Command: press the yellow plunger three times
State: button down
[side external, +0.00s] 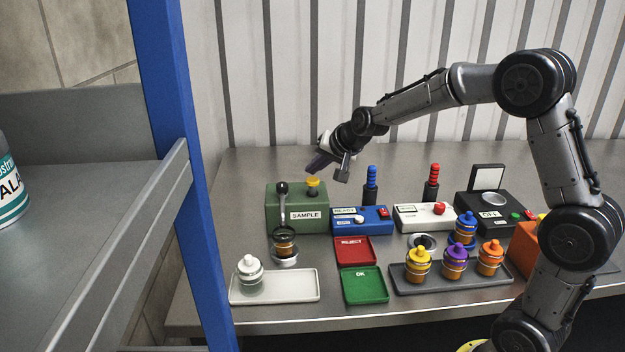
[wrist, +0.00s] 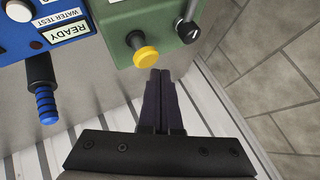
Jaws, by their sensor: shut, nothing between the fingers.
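The yellow plunger (side external: 312,181) stands on top of the green box labelled SAMPLE (side external: 283,214). In the wrist view the plunger (wrist: 146,56) shows as a round yellow cap on a dark stem at the edge of the green box (wrist: 120,18). My gripper (side external: 316,163) is shut and empty. In the side view it is just above the plunger. In the wrist view my fingertips (wrist: 160,75) lie close beside the yellow cap; whether they touch it I cannot tell.
A black-knobbed lever (side external: 281,188) rises from the green box, left of the plunger. A small jar (side external: 284,240) sits below its spout. A blue box (side external: 361,220) with a blue-ribbed handle (side external: 371,178) stands to the right. Trays and capped jars fill the front.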

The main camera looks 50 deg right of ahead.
aim_at(313, 180)
jog(key=shift+f, duration=0.3)
jog(key=shift+f, duration=1.45)
dwell(1.5)
jog(key=shift+r, duration=1.85)
jog(key=shift+r, duration=2.5)
jog(key=shift+r, duration=0.1)
jog(key=shift+r, duration=1.85)
